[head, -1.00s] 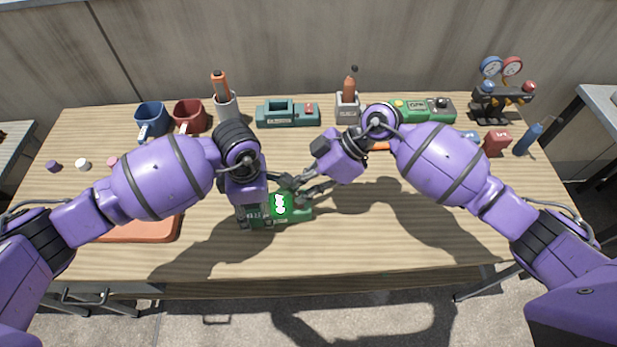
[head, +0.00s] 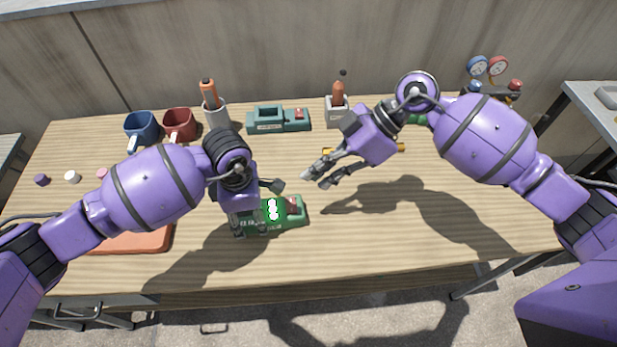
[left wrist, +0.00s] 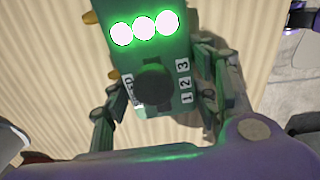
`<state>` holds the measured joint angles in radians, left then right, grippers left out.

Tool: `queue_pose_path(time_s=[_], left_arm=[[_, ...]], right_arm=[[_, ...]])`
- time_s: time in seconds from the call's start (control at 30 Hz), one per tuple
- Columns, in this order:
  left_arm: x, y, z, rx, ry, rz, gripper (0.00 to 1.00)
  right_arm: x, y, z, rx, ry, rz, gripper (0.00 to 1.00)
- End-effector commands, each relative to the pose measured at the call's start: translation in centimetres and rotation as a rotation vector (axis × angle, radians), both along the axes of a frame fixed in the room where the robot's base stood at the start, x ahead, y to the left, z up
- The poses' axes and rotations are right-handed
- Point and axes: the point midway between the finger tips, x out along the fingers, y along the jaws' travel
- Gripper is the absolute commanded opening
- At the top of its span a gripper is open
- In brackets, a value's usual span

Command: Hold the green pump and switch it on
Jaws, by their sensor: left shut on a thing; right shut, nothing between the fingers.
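The green pump (head: 296,213) lies near the front middle of the table, with three brightly lit white lights and a red part on top. In the left wrist view, the pump (left wrist: 150,60) shows the lit lights, a dark round knob (left wrist: 153,84) and the labels 1, 2, 3. My left gripper (head: 252,218) is shut on the pump's left end, with a finger on each side in the left wrist view (left wrist: 163,105). My right gripper (head: 314,180) is shut and empty, above the table, behind and right of the pump, not touching it.
A teal device (head: 265,127) stands at the back, between a white cup (head: 216,117) and a grey holder (head: 337,112). An orange tray (head: 130,240) is left of the pump. The right front is clear.

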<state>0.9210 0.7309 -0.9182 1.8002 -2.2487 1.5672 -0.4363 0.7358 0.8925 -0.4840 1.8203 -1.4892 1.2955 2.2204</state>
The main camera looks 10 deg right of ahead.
Motion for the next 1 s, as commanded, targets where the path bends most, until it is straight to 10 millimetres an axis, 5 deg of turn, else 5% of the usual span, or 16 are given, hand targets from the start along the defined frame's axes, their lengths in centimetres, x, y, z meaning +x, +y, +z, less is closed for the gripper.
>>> queue_pose_path(time_s=[0.4,0.43,0.57,0.8,1.0], left_arm=[[0.09,0.03,0.05,0.0,-0.002,0.001,0.06],[0.09,0.03,0.05,0.0,-0.002,0.001,0.58],[0.09,0.03,0.04,0.0,-0.002,0.001,0.75],[0.06,0.03,0.01,0.0,-0.001,0.001,0.76],[0.04,0.03,0.0,0.0,-0.001,0.001,0.93]], right_arm=[[-0.07,-0.17,0.12,0.0,0.001,0.0,0.0],[-0.07,-0.16,0.11,0.0,0.001,0.0,0.0],[-0.07,-0.15,0.1,0.0,0.001,0.0,0.0],[-0.07,-0.15,0.09,0.0,0.001,0.0,0.0],[-0.07,-0.15,0.09,0.0,0.001,0.0,0.0]])
